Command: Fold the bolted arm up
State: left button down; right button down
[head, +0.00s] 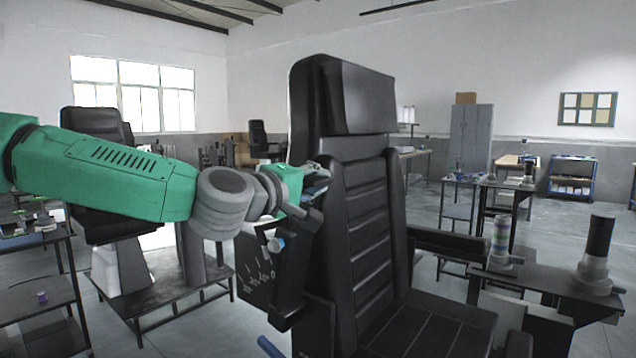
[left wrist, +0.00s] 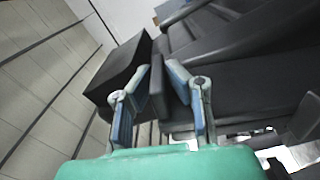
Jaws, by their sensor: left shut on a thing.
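A large black padded seat (head: 372,210) with a tall ribbed backrest and a headrest stands in the middle of the head view. Its black arm (head: 292,262) shows on the left side of the backrest, steeply upright in the picture, beside a dark panel with white markings (head: 258,272). My left gripper (head: 318,180) is at the backrest's left edge, near the top of this arm. In the left wrist view its two fingers close on both sides of a narrow black padded piece (left wrist: 157,76), which looks like the arm. The fingertips are partly hidden in the head view. My right gripper is out of view.
The seat's other arm (head: 450,243) lies level on the right. A dark bench (head: 545,285) with cylindrical columns stands at the right. Another black seat (head: 95,175) is behind my left arm, and a shelf rack (head: 38,300) stands at the left. Open floor lies behind.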

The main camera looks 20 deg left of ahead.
pick_arm(q)
jog(key=shift+f, duration=0.1)
jog(key=c, duration=1.7)
grip_release()
jog(key=shift+c, duration=0.2)
jog(key=shift+o, duration=0.7)
jog(key=shift+w+d+f, duration=0.1)
jog(key=shift+w+f, duration=0.05)
jog(key=shift+w, duration=0.1)
jog(key=shift+w+d, duration=0.15)
jog(key=shift+s, duration=0.5)
jog(key=v, duration=1.1)
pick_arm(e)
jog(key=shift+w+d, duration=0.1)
pick_arm(q)
jog(key=shift+w, duration=0.1)
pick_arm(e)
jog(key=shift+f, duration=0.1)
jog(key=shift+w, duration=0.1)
